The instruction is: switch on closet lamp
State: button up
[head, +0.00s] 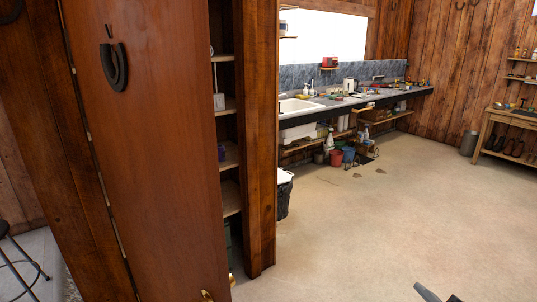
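The closet (262,150) stands at left centre with its brown wooden door (150,150) ajar. A narrow gap beside the door shows shelves inside. A small white object (219,102) with a thin upright line above it is on or just over an upper shelf. It may be the closet lamp, but I cannot tell, and no lit lamp shows. The door hides most of the inside. My gripper (437,294) shows only as grey tips at the bottom edge, right of centre. The tips are apart with nothing seen between them, well away from the closet.
A brass handle (207,295) is low on the door. A black bin (284,195) stands right of the closet. A counter with a sink (297,105) runs along the back wall, and a workbench (500,128) is at right. A stool (15,262) is at far left. The middle floor is clear.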

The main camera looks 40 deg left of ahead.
jog(key=a+r+m, duration=0.1)
jog(key=m, duration=0.2)
jog(key=r+m+t+b, duration=0.1)
jog(key=m, duration=0.2)
jog(key=a+r+m+t, duration=0.1)
jog(key=m, duration=0.1)
jog(key=shift+w+a+r+m+y, duration=0.3)
jog(key=shift+w+r+m, duration=0.05)
jog(key=shift+w+m, duration=0.05)
jog(key=c, duration=0.5)
jog(key=m, duration=0.1)
jog(key=r+m, duration=0.1)
jog(key=m, duration=0.1)
jog(key=shift+w+a+t+b, duration=0.1)
jog(key=shift+t+b, duration=0.25)
jog(key=shift+t, duration=0.05)
grip_shut()
